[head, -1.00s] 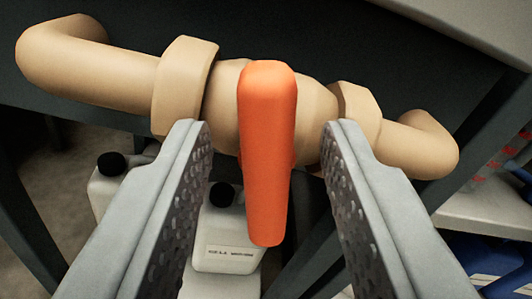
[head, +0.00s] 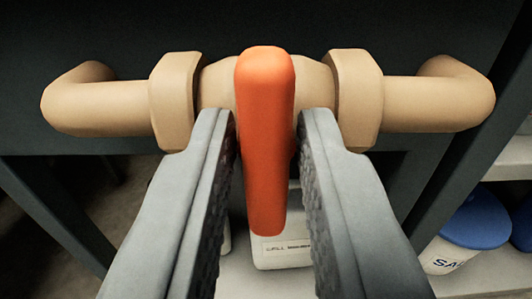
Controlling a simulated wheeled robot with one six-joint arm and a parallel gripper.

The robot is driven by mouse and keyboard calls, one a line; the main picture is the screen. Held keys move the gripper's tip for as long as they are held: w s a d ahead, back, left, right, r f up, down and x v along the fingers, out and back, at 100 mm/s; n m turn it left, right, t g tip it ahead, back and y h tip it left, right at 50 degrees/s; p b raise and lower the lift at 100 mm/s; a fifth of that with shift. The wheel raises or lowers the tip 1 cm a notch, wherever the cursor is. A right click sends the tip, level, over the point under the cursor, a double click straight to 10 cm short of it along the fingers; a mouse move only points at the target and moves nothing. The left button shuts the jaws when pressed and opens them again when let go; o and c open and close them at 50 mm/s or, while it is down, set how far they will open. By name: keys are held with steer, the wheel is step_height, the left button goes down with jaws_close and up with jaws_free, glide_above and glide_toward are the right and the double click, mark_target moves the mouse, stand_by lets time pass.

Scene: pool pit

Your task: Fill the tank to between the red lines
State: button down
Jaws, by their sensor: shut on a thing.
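An orange valve handle (head: 265,150) sits on a tan pipe (head: 110,108) and lies crosswise to it, running from the valve body down in the picture. The pipe runs level across the view, with a collar on each side of the valve and an elbow at each end. My gripper (head: 268,135) is shut on the handle, one finger on each side of it. The fingers hide part of what lies below. The tank and its red lines are not in view.
A dark panel (head: 300,22) stands behind the pipe. A white labelled container (head: 285,252) stands below the handle, partly hidden by my fingers. A white tub with a blue lid (head: 472,220) stands at the lower right near white shelves.

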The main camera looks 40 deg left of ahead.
steer(key=c, duration=1.4)
jaws_free()
steer(key=shift+s+d, duration=0.1)
steer(key=v, duration=1.7)
steer(key=shift+d, duration=0.1)
